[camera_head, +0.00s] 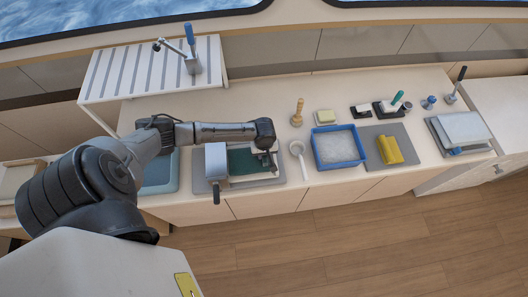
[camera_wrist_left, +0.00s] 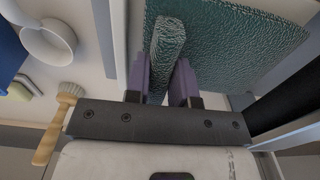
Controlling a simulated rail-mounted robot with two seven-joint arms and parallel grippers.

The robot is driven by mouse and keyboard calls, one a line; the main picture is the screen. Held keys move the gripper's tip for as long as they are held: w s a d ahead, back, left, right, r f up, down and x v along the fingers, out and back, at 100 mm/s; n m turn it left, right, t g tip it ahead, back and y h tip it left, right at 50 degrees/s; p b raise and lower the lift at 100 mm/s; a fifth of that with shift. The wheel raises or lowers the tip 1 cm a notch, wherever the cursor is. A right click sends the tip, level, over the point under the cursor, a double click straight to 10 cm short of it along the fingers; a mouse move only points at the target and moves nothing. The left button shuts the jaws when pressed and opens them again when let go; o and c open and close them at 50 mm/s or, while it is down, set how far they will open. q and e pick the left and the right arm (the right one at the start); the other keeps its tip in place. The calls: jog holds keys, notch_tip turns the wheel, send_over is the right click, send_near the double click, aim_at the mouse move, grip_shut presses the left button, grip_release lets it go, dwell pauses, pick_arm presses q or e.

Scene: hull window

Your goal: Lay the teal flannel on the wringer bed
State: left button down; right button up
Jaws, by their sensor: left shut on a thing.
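The teal flannel (camera_head: 243,162) lies spread beside the blue-grey block of the wringer (camera_head: 215,160) in the head view. Its ribbed surface also shows in the left wrist view (camera_wrist_left: 225,40). My left gripper (camera_head: 265,160) is at the flannel's right end. In the wrist view its purple fingers (camera_wrist_left: 164,75) are shut on a raised fold of the flannel. The pale wringer bed (camera_head: 262,179) shows along the flannel's front edge. Whether the whole flannel touches the bed, I cannot tell. My right gripper is not in view.
A wooden-handled brush (camera_head: 297,114) stands behind. A slatted rack (camera_head: 150,70) is at back left.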

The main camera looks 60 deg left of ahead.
pick_arm(q)
jog(key=c, duration=0.9)
grip_release()
jog(key=shift+r+p, duration=0.3)
jog(key=shift+p, duration=0.1)
notch_tip(320, 180, up, 6)
jog(key=p, duration=0.7)
jog(key=shift+f, duration=0.25)
